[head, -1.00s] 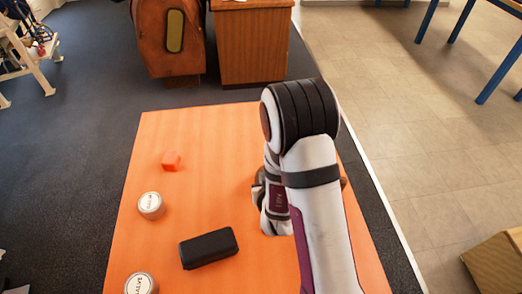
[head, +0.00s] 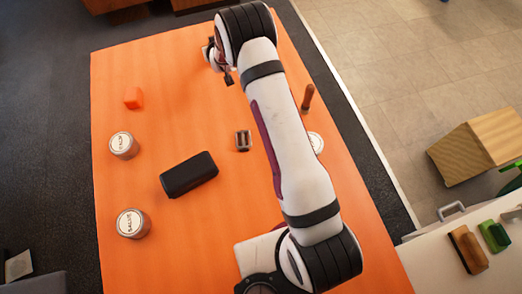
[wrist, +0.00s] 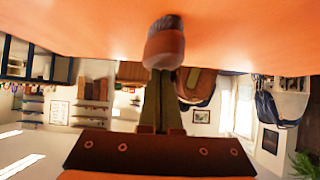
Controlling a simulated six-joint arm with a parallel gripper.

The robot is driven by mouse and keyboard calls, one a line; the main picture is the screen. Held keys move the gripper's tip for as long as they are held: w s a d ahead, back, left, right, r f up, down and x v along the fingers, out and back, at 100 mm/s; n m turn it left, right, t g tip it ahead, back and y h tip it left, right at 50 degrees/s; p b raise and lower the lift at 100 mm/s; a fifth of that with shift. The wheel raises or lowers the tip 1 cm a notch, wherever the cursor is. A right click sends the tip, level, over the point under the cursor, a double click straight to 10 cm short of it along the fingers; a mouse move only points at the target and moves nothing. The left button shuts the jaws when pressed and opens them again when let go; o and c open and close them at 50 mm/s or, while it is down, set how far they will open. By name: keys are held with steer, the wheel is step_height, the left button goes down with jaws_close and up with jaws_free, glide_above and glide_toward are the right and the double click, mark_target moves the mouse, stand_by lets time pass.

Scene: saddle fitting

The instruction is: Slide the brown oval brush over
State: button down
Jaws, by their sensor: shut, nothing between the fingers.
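A brown brush with a rounded body and dark grey bristles (wrist: 164,45) shows in the wrist view, where the picture is upside down. Its bristles face the orange table top. My gripper (wrist: 158,72) is shut and empty, its fingers pointing at the brush's near side. The tips overlap the brush in the picture; I cannot tell whether they touch it. In the head view my gripper (head: 226,76) is at the far part of the table, partly behind my arm. I cannot make out the brush there.
The orange table (head: 150,85) holds a black case (head: 188,174), two labelled tins (head: 124,145) (head: 133,223), an orange block (head: 133,98), a small metal part (head: 243,140) and an upright brown handle (head: 308,97). A white counter at right holds another brown brush (head: 467,250) and a green one (head: 494,236).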

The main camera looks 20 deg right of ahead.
steer(key=shift+v, duration=1)
steer(key=s, duration=1)
steer(key=shift+s+r, duration=0.1)
steer(key=shift+s, duration=0.3)
steer(key=s+r+m+g+y, duration=0.15)
steer(key=s+r+g, duration=0.5)
steer(key=s, duration=1.05)
steer(key=s+r+m+g, duration=0.35)
steer(key=s+r, duration=0.55)
steer(key=s, duration=0.7)
steer(key=w+f+n+t, duration=0.1)
steer(key=w+f+t, duration=0.2)
steer(key=w, duration=0.7)
steer(key=w+f+n+t+h, duration=0.1)
steer(key=w+f+n+t, duration=0.1)
steer(key=w+f, duration=0.5)
steer(key=w+f+n+t, duration=0.1)
steer(key=w+f+t, duration=0.3)
steer(key=w, duration=1.1)
steer(key=shift+w+f+n+t+h, duration=0.25)
steer(key=shift+f+n+t, duration=0.15)
steer(key=shift+f, duration=0.4)
steer(key=w, duration=0.8)
steer(key=w+f, duration=0.1)
steer(key=w, duration=0.3)
steer(key=shift+f, duration=0.3)
